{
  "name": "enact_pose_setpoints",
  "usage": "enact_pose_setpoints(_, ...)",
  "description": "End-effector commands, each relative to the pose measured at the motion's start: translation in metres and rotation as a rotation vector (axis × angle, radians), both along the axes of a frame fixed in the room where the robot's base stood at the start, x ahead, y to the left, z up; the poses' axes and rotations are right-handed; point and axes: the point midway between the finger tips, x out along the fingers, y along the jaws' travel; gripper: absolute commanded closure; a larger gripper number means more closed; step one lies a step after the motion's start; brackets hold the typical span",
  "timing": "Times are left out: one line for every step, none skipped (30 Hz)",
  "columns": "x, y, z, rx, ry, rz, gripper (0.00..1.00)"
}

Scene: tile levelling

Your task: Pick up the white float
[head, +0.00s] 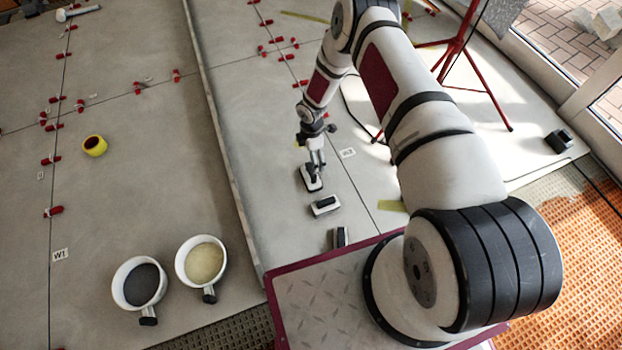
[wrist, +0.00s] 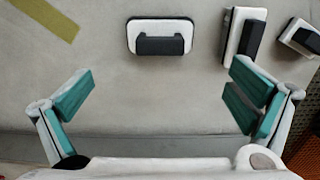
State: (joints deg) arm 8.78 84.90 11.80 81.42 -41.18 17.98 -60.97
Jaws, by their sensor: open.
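Three similar floats, each with a white base and a dark handle, lie on the floor in a row. One float (head: 311,178) is below my gripper (head: 316,158) in the head view. In the wrist view this float (wrist: 132,37) lies flat ahead of the fingers, centred between them. The second float (head: 325,206) shows to its right in the wrist view (wrist: 233,38). The third float (head: 340,238) is at the wrist view's right edge (wrist: 300,28). My gripper (wrist: 163,88) is open and empty, its teal-padded fingers spread wide. I cannot tell whether it touches the float.
Two white pots, one with dark (head: 140,286) and one with pale contents (head: 202,262), stand at lower left. A yellow ring-shaped roll (head: 95,145) and several red clips lie on the tiles. A red tripod (head: 455,50) stands at the back. Floor around the floats is clear.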

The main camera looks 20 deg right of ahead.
Motion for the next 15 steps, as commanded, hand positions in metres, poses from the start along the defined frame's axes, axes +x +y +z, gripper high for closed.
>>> enact_pose_setpoints(0.0,0.0,-0.008,0.001,0.0,0.001,0.0)
enact_pose_setpoints(-0.001,0.0,-0.012,0.001,0.001,0.001,0.0)
enact_pose_setpoints(-0.001,0.0,-0.019,0.001,0.002,0.001,0.0)
enact_pose_setpoints(-0.001,0.0,-0.025,0.001,0.002,0.001,0.0)
enact_pose_setpoints(-0.001,0.0,-0.031,0.001,0.002,0.001,0.0)
enact_pose_setpoints(-0.001,0.0,-0.04,0.001,0.002,0.001,0.0)
enact_pose_setpoints(-0.001,0.0,-0.046,0.001,0.002,0.001,0.0)
enact_pose_setpoints(-0.001,0.0,-0.051,0.0,0.002,0.001,0.0)
enact_pose_setpoints(-0.002,0.0,-0.058,0.0,0.002,0.0,0.0)
enact_pose_setpoints(-0.001,0.0,-0.063,0.0,0.002,0.0,0.0)
enact_pose_setpoints(-0.001,0.0,-0.067,0.0,0.002,0.0,0.0)
enact_pose_setpoints(-0.001,0.0,-0.072,0.0,0.002,0.0,0.0)
enact_pose_setpoints(-0.001,0.0,-0.075,0.0,0.002,0.0,0.0)
enact_pose_setpoints(-0.001,0.0,-0.078,0.0,0.002,0.0,0.0)
enact_pose_setpoints(-0.001,0.0,-0.081,0.0,0.001,0.0,0.0)
